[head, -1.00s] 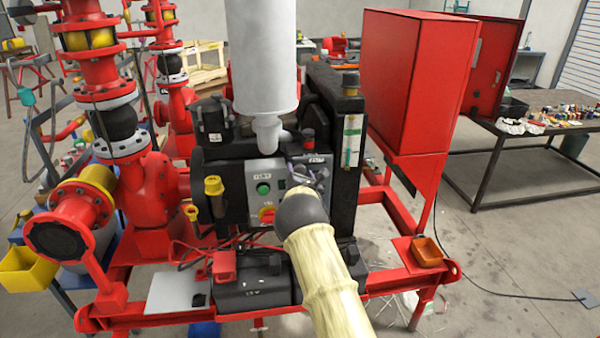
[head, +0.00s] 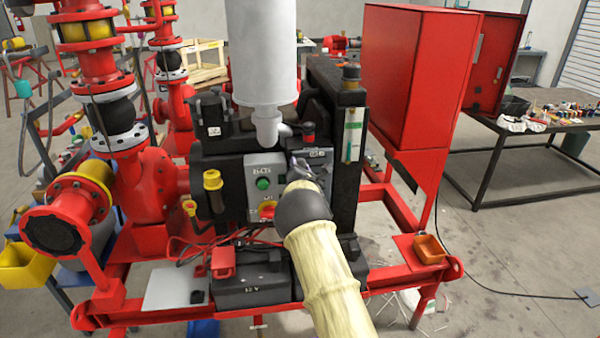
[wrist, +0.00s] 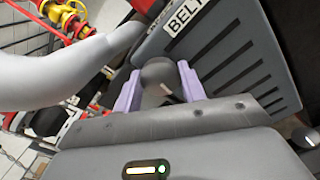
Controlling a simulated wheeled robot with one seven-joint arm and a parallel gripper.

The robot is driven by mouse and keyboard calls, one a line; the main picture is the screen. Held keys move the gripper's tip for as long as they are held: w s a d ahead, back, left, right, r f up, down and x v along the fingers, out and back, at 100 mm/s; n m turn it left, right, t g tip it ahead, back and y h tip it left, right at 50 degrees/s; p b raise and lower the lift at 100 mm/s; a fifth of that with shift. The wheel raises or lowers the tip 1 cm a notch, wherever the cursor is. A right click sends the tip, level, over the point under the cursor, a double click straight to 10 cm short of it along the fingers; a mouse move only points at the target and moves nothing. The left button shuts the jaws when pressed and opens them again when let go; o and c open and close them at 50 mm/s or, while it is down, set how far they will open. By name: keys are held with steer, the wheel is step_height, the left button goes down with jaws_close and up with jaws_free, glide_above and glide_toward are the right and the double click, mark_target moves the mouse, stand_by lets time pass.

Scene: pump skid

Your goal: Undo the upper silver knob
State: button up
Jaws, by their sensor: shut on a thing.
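In the wrist view, a rounded grey-silver knob (wrist: 158,75) sits between the two pale purple fingers of my gripper (wrist: 160,88). The fingers are shut on it from both sides. The knob is in front of a dark slatted guard (wrist: 225,60) with a label that begins "BELT". A second round knob (wrist: 305,138) shows at the lower right edge of the wrist view, apart from my gripper. In the head view, my arm and dark wrist cover most of the gripper and the held knob, beside the grey control panel (head: 256,170).
A large pale cylinder (head: 262,55) stands above the panel; a smooth grey curved body (wrist: 60,75) passes close at the left of the wrist view. The red skid frame (head: 385,285) and a black battery (head: 252,285) lie below. A red cabinet (head: 415,75) stands at right.

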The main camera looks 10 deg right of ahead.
steer(key=m+b, duration=0.2)
steer(key=b, duration=0.1)
steer(key=m+b, duration=0.2)
steer(key=b, duration=0.1)
steer(key=shift+f, duration=0.35)
steer(key=m+b, duration=0.4)
steer(key=shift+d+r, duration=0.1)
steer(key=m+b, duration=0.6)
steer(key=m, duration=0.2)
steer(key=m+b, duration=0.2)
steer(key=m, duration=0.2)
steer(key=shift+m, duration=0.3)
steer(key=m+b, duration=0.1)
steer(key=m, duration=0.2)
steer(key=shift+m, duration=0.4)
steer(key=m+b, duration=0.2)
steer(key=m, duration=0.2)
steer(key=m+b, duration=0.1)
steer(key=m, duration=0.3)
